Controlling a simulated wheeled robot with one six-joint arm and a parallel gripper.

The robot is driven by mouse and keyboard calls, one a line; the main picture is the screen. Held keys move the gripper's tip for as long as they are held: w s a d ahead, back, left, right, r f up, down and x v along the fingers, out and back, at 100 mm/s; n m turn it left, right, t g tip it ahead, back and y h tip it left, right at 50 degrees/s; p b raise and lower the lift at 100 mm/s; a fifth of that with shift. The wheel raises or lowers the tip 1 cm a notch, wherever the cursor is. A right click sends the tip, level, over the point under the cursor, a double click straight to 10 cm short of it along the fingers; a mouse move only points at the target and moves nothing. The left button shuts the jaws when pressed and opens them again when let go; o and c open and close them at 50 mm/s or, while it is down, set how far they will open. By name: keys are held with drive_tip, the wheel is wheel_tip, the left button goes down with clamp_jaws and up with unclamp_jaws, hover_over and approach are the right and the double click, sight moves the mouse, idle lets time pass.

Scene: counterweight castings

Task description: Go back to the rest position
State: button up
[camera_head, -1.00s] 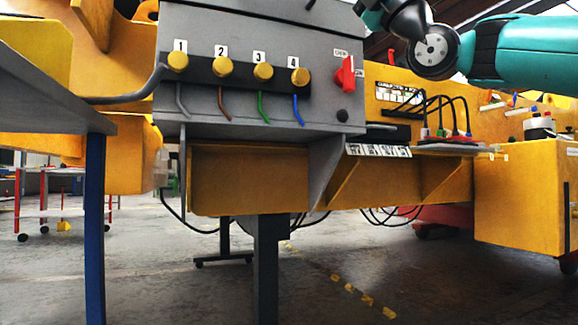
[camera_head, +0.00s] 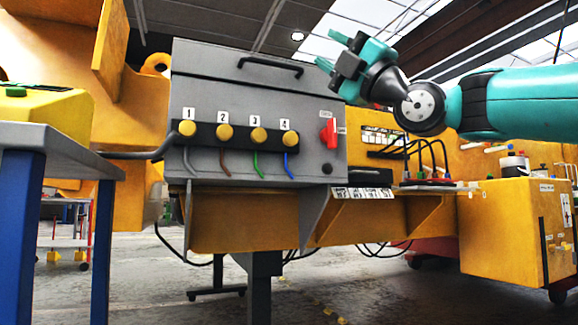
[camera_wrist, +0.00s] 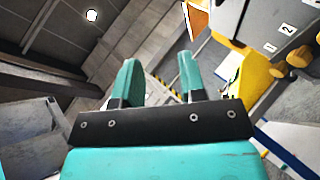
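My gripper (camera_head: 338,53) is raised at the upper middle of the head view, in front of the top right of the grey panel box and apart from it. In the wrist view my gripper (camera_wrist: 160,82) shows two teal fingers spread apart with nothing between them. The grey box (camera_head: 250,95) carries a row of brass knobs numbered 1 to 4, such as the knob (camera_head: 187,128) under label 1. A red switch (camera_head: 329,133) sits at the right of its face.
A grey table (camera_head: 60,140) with blue legs stands at the left, bearing a yellow object (camera_head: 45,108). A shelf (camera_head: 430,188) with black cables is right of the box. A yellow cabinet (camera_head: 510,230) stands at the far right. Open floor shows below.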

wheel_tip(320, 180, down, 19)
drive_tip(key=s+a+m+g+h+p, duration=0.1)
drive_tip(key=s+m+g+h+p, duration=0.3)
drive_tip(key=m+h+p, duration=1)
drive_tip(key=s+d+f+m+g+h+p, duration=0.2)
drive_tip(key=s+d+f+m+g, duration=0.15)
drive_tip(key=s+f, duration=0.2)
drive_tip(key=s+d+f+m+g+h+p, duration=0.1)
drive_tip(key=s+d+f+m+g+p, duration=0.2)
drive_tip(key=s, duration=0.4)
drive_tip(key=s+d+f+m+g+h+p, duration=0.1)
drive_tip(key=s+d+f+m+g+h, duration=0.1)
drive_tip(key=s+f+m+g, duration=0.35)
wheel_tip(320, 180, up, 37)
drive_tip(key=s+t+p, duration=0.1)
drive_tip(key=p, duration=3.6)
drive_tip(key=shift+t, duration=0.3)
drive_tip(key=shift+o, duration=0.2)
drive_tip(key=shift+s, duration=0.1)
